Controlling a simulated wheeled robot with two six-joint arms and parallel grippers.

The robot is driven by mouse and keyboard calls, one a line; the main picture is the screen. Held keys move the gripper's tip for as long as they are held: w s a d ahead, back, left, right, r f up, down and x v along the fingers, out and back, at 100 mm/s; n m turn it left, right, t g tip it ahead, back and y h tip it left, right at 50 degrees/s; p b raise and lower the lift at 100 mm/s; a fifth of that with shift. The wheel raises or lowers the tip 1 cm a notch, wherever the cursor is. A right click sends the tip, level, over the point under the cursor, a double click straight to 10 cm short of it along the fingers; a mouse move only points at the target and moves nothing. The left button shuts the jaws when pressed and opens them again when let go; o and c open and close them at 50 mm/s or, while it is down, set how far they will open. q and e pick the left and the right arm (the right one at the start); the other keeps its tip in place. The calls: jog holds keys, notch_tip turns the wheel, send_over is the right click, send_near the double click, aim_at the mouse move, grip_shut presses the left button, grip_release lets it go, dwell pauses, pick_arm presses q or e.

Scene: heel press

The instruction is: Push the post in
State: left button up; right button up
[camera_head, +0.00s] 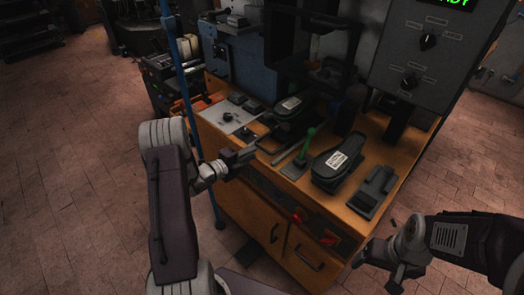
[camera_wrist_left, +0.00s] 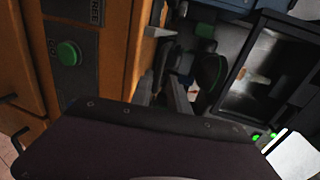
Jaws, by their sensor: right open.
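A wooden bench (camera_head: 238,195) carries a dark press frame (camera_head: 276,45) and shoe-like black pieces with white labels, one in front (camera_head: 336,160) and one further back (camera_head: 291,104). A green-handled lever (camera_head: 306,146) stands between them. I cannot tell for sure which part is the post. My left gripper (camera_head: 243,158) is at the bench's front left edge, apart from the lever; its jaw state is unclear. My right gripper (camera_head: 376,270) is open and empty, low in front of the bench's right side.
A thin blue pole (camera_head: 180,65) rises beside my left arm. A grey control box (camera_head: 425,60) with knobs stands at the back right. A dark block (camera_head: 375,187) lies at the bench's right. The left wrist view shows a green button (camera_wrist_left: 68,53).

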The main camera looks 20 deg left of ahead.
aim_at(262, 148)
pick_arm(q)
jog(key=x, duration=0.7)
jog(key=shift+c, duration=0.3)
grip_shut()
dwell(0.9)
